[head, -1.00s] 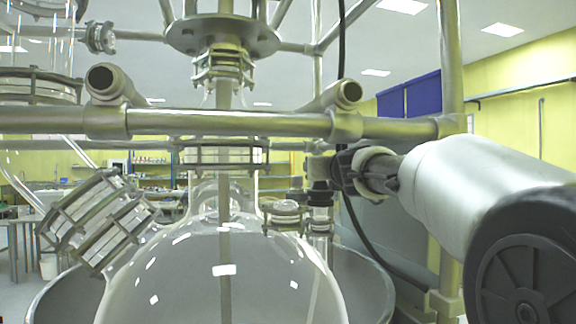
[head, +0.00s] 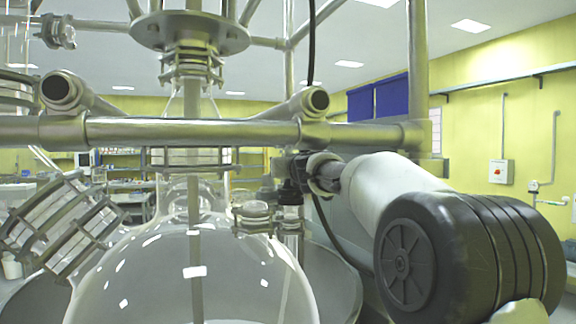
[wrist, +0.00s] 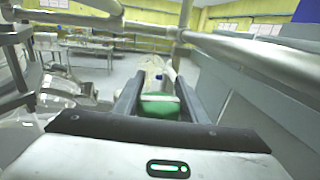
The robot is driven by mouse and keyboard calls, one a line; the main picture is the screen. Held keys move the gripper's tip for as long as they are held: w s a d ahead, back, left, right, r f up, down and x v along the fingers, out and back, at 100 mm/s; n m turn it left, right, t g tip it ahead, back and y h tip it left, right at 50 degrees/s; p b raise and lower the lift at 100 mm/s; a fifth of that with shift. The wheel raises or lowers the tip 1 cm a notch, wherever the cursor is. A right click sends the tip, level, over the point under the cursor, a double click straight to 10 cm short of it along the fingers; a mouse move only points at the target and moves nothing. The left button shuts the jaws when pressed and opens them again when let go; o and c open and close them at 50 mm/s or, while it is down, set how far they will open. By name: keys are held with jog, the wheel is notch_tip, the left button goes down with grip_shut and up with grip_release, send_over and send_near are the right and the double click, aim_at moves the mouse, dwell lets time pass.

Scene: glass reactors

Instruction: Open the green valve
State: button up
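The green valve part (wrist: 160,106) shows in the wrist view as a green block between the two dark fingers of my gripper (wrist: 160,80). My gripper is open, with one finger on each side of the green part. Narrow gaps seem to show at its sides; contact is not clear. In the head view my gripper (head: 293,178) is dark and small, at the right of the glass vessel's neck, just below the horizontal metal bar. The green part is hidden there.
A large round glass reactor (head: 195,275) fills the lower middle. A horizontal metal bar (head: 200,131) runs just above my gripper, and a vertical post (head: 419,80) stands behind my arm. A black cable (head: 312,45) hangs nearby. The yellow wall side at right is open.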

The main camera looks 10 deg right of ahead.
jog(key=shift+c, duration=1.2)
jog(key=shift+y, duration=0.3)
jog(key=shift+s+a+n+g+y+p, duration=0.1)
jog(key=shift+a+n+g+y+p, duration=0.3)
jog(key=shift+n+y, duration=0.85)
jog(key=shift+s+a+n+g+y+p, duration=0.2)
jog(key=shift+n+g+y, duration=0.55)
jog(key=shift+y, duration=0.95)
jog(key=shift+s+a+n+g+y+p, duration=0.1)
jog(key=shift+a+n+g+y+p, duration=0.25)
jog(key=shift+n+y, duration=1)
jog(key=o, duration=1.1)
jog(key=shift+c, duration=0.2)
